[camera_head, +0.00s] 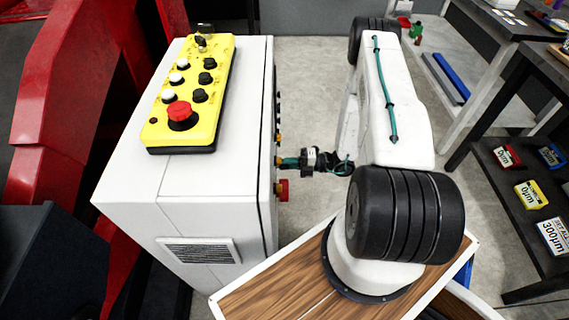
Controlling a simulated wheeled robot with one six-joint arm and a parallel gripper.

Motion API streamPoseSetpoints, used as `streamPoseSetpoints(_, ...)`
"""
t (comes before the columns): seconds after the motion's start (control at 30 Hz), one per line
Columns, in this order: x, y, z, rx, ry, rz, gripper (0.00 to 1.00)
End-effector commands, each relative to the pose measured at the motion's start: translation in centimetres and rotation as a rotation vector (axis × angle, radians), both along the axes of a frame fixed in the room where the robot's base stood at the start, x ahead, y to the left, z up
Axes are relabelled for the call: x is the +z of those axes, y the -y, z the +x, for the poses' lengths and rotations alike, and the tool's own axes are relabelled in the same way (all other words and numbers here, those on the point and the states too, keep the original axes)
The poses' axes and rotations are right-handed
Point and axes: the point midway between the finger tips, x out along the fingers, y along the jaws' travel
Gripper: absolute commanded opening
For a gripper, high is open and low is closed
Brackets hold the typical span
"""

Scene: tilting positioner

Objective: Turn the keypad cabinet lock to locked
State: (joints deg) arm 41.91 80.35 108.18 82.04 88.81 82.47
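The white cabinet (200,150) stands left of centre, with its door side facing right and seen almost edge-on. Several small knobs and buttons stick out of that side, among them a red button (283,190). I cannot make out the keypad lock or its position; the side is too steeply angled. My gripper (284,163) is at the cabinet's right side, level with a small yellow-orange part (278,160) just above the red button. Its fingertips are tiny here, and I cannot tell whether they touch that part or are shut on it.
A yellow control box (190,95) with a red emergency button (180,113) lies on top of the cabinet. Red machinery (65,75) stands at left. Dark shelving (520,170) with labelled boxes is at right. Grey floor (315,75) is open behind my arm.

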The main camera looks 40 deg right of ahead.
Motion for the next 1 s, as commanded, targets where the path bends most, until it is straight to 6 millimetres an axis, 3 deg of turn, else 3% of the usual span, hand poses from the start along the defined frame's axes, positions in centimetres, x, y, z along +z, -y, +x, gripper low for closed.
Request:
streamPoseSetpoints(0.13,0.1,0.3,0.3,-0.006,0.005,-0.003,0.0)
streamPoseSetpoints(0.17,0.1,0.3,0.3,-0.006,0.005,-0.003,0.2)
streamPoseSetpoints(0.2,0.1,0.2,0.2,-0.005,0.004,-0.003,0.31)
streamPoseSetpoints(0.23,0.1,0.2,0.2,-0.005,0.004,-0.003,0.34)
streamPoseSetpoints(0.57,0.0,0.5,-0.1,-0.004,0.002,-0.001,0.34)
streamPoseSetpoints(1.0,0.0,6.0,-3.6,-0.006,0.003,-0.003,0.34)
